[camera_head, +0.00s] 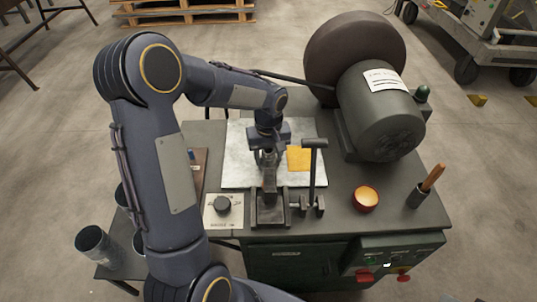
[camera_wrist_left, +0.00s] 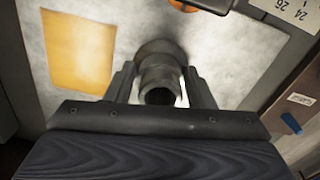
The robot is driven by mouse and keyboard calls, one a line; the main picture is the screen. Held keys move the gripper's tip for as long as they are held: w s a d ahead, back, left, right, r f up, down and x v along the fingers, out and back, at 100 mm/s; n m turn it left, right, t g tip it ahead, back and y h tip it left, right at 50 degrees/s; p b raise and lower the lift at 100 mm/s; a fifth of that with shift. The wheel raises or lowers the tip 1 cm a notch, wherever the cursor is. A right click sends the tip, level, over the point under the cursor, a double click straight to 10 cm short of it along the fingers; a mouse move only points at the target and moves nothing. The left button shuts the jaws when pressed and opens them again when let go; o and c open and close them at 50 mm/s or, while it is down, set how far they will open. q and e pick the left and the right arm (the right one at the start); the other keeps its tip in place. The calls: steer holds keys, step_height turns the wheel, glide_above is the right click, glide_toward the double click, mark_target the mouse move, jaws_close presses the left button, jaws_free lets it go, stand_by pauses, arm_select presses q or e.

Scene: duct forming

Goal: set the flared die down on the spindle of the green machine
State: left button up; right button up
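The flared die (camera_wrist_left: 160,75) is a grey metal tube with a dark bore and a wider far end. In the left wrist view it sits between the two fingers of my left gripper (camera_wrist_left: 161,82), which look closed against its sides. In the head view my left gripper (camera_head: 267,157) is over the pale sheet (camera_head: 240,165), and the die is mostly hidden there. Whether the die touches the sheet is unclear. The green machine (camera_head: 300,260) has a dark fixture (camera_head: 269,212) at its front edge; I cannot clearly make out the spindle. My right gripper is not in view.
A T-handled post (camera_head: 315,170) stands close right of the gripper. An orange square (camera_head: 300,158) lies on the sheet. A motor (camera_head: 380,115) stands behind, right.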

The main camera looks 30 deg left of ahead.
arm_select(q)
steer(key=o, duration=0.3)
steer(key=shift+r, duration=3.9)
